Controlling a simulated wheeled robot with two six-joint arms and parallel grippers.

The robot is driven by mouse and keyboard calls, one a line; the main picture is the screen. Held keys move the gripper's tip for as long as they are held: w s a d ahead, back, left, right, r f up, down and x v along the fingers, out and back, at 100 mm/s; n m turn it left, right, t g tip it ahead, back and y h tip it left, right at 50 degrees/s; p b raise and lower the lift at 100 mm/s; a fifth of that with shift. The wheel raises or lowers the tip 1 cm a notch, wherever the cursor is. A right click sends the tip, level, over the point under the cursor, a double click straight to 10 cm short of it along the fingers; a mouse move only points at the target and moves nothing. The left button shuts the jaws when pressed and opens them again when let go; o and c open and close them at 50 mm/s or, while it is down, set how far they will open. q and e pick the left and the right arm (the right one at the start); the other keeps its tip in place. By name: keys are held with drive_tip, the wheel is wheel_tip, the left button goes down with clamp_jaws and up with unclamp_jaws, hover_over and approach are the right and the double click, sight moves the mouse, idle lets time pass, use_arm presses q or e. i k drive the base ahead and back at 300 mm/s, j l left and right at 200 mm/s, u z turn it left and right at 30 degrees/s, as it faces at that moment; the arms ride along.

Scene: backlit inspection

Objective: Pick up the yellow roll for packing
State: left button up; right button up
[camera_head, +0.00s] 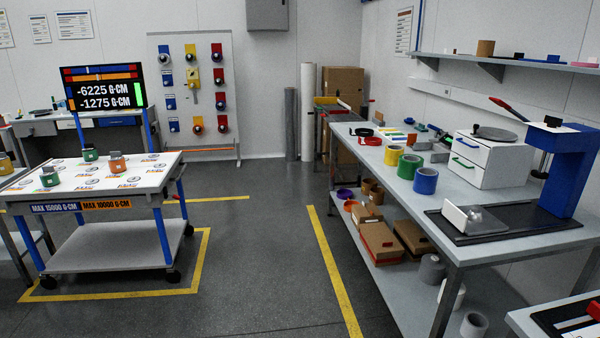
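A small yellow roll (393,155) stands on the long grey workbench (470,205) at the right. It is in a row with a green roll (409,167) and a blue roll (426,181), and is the farthest of the three. Neither of my grippers is in view, and nothing is seen touching the yellow roll.
White drawers (490,158) and a blue press (565,165) stand on the bench's right side. Boxes (380,238) and rolls fill its lower shelf. A wheeled table (95,180) with weights is at the left. The floor (260,260) between is clear.

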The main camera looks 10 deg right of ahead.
sight(392, 152)
drive_tip(key=i+z, duration=0.2)
drive_tip(key=i, duration=0.65)
drive_tip(key=i+j+z, duration=0.2)
drive_tip(key=i, duration=0.65)
drive_tip(key=i+l, duration=0.05)
drive_tip(key=l, duration=0.05)
